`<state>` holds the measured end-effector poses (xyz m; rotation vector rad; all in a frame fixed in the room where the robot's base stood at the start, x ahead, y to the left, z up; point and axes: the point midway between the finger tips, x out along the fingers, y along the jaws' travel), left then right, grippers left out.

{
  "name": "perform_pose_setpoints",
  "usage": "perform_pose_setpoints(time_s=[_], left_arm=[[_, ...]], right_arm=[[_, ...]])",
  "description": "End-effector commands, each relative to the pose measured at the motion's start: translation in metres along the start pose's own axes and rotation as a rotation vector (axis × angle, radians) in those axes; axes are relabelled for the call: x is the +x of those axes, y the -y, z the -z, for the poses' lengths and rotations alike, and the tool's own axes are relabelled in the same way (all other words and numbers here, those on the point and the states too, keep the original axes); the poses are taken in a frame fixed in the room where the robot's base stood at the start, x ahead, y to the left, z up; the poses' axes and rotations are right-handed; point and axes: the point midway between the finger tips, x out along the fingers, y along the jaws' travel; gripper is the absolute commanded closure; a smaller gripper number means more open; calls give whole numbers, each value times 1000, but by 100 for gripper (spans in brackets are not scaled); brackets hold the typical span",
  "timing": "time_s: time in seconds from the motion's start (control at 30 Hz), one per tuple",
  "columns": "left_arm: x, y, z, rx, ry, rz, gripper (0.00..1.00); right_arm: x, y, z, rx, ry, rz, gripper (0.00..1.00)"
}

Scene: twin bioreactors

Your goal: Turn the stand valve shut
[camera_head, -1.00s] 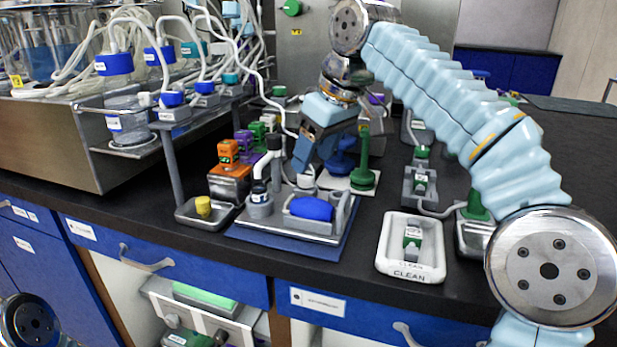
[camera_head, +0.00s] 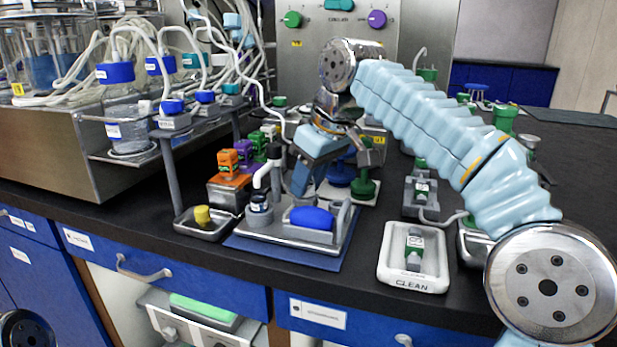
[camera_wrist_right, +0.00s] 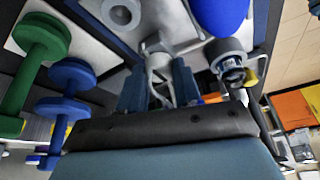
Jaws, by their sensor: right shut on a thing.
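My right gripper (camera_head: 301,186) reaches down from the right arm to the metal stand (camera_head: 285,229) on the blue mat. In the right wrist view, the dark fingers of this gripper (camera_wrist_right: 159,88) are shut on a small pale grey part, the stand valve (camera_wrist_right: 159,66), between them. In the head view the valve is hidden behind the gripper. My left gripper is out of view.
A green dumbbell-shaped piece (camera_wrist_right: 34,60) and a blue one (camera_wrist_right: 67,100) stand close beside the gripper. A tray with a yellow piece (camera_head: 203,215) is left of the mat. A white "CLEAN" tray (camera_head: 399,277) is at right. Bottles and tubing crowd the left.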

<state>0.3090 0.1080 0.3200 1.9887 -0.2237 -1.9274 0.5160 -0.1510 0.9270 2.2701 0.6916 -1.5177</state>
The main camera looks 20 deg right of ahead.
Motion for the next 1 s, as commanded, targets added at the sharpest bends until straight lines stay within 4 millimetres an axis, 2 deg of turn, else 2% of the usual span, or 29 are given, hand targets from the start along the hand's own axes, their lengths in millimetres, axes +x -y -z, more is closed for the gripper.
perform_pose_setpoints(time_s=[0.27,0.47,1.0], left_arm=[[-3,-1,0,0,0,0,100],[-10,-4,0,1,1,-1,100],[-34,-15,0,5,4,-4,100]], right_arm=[[-1,0,0,29,0,-13,97],[-2,2,1,119,0,-51,97],[-2,5,3,569,-2,-237,97]])
